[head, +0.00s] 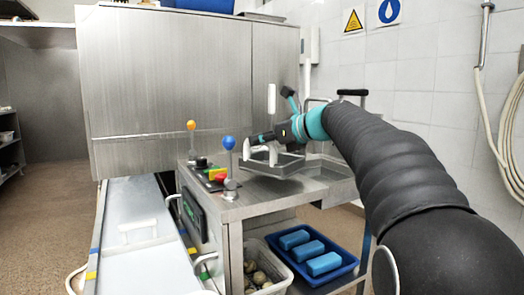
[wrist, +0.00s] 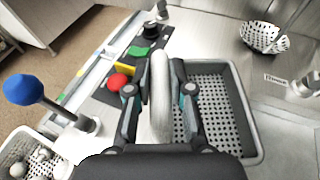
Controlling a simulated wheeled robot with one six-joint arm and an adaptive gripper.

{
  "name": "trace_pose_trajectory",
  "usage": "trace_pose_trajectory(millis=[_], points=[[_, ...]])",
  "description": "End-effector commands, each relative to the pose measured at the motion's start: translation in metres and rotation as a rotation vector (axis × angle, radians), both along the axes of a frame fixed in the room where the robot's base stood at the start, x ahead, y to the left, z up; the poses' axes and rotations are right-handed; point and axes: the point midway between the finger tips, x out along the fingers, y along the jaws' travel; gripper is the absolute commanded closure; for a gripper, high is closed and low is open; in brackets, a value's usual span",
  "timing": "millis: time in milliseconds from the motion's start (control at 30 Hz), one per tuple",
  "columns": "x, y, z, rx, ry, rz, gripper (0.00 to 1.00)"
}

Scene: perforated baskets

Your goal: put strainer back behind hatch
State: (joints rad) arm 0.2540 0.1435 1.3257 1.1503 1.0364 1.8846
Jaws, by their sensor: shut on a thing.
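My gripper (head: 263,140) reaches over the steel counter from the right. In the wrist view my gripper (wrist: 159,92) is shut on a smooth white handle (wrist: 160,110) between its fingers. A grey perforated basket (wrist: 248,118) lies just right of and below the handle. Whether the handle belongs to this basket is hidden by the fingers. A white perforated bowl-like strainer (wrist: 263,37) is apart from the gripper, at the upper right on steel. In the head view a large steel cabinet (head: 170,75) stands behind the counter, with an upright white handle (head: 271,98); I see no open hatch.
Orange-knobbed (head: 191,125) and blue-knobbed (head: 229,142) levers stand left of the gripper, near a red button (wrist: 118,82). Below the counter are a white basket (head: 268,243) of round items and a blue tray (head: 343,271) with blue blocks. A pale lid (head: 140,238) lies left.

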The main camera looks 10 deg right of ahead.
Motion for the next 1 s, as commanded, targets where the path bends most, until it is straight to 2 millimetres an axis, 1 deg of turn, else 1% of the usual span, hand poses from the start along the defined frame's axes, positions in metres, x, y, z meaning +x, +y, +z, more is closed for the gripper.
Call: trace_pose_trajectory(millis=[33, 100, 367, 500, 533, 567, 600, 867, 1000], points=[[0.0, 0.0, -0.011, 0.0, 0.0, 0.0, 1.0], [0.0, 0.0, -0.018, 0.0, 0.0, 0.0, 1.0], [0.0, 0.0, -0.018, -0.001, -0.002, 0.001, 1.0], [0.0, 0.0, -0.022, -0.001, -0.001, 0.0, 1.0], [0.0, 0.0, -0.022, -0.001, -0.001, 0.0, 0.71], [0.0, 0.0, -0.021, -0.001, -0.001, 0.0, 0.64], [0.0, 0.0, -0.021, -0.001, -0.001, 0.0, 0.54], [0.0, 0.0, -0.021, -0.001, -0.001, 0.0, 0.54], [-0.002, -0.003, -0.017, -0.001, -0.001, -0.002, 0.54]])
